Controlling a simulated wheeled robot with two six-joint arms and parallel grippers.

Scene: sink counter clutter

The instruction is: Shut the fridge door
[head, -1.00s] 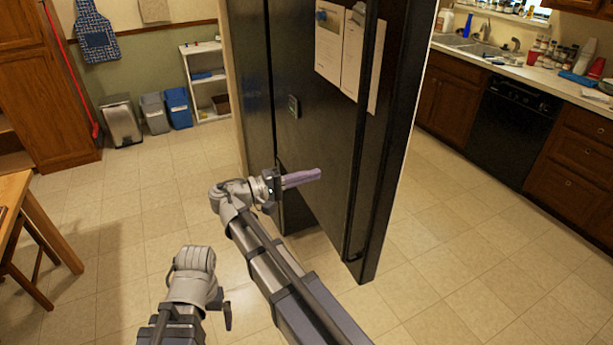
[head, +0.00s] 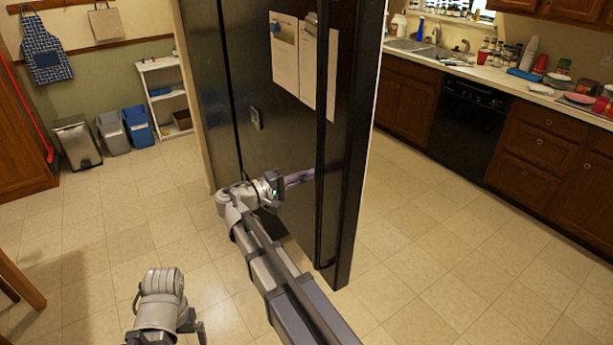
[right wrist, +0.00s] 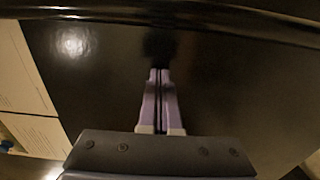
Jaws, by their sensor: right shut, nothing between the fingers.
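The black fridge door (head: 290,140) stands swung out into the room in the head view, with papers on its face. Its long vertical handle (head: 325,130) runs near the free edge. My right gripper (head: 305,176) is shut and empty, its purple fingers pointing at the door face just left of the handle. In the right wrist view the shut fingers (right wrist: 160,85) point at the glossy black face, over a dark shadow or reflection. I cannot tell whether they touch it. My left gripper (head: 200,331) hangs low at the bottom, mostly hidden; its jaws are unclear.
Tiled floor (head: 450,250) is open to the right of the door. A counter with a sink (head: 425,48) and a black dishwasher (head: 470,120) stand beyond it. Bins (head: 112,132) and a white shelf (head: 165,95) are at the back left. A wooden table edge (head: 22,282) is at the left.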

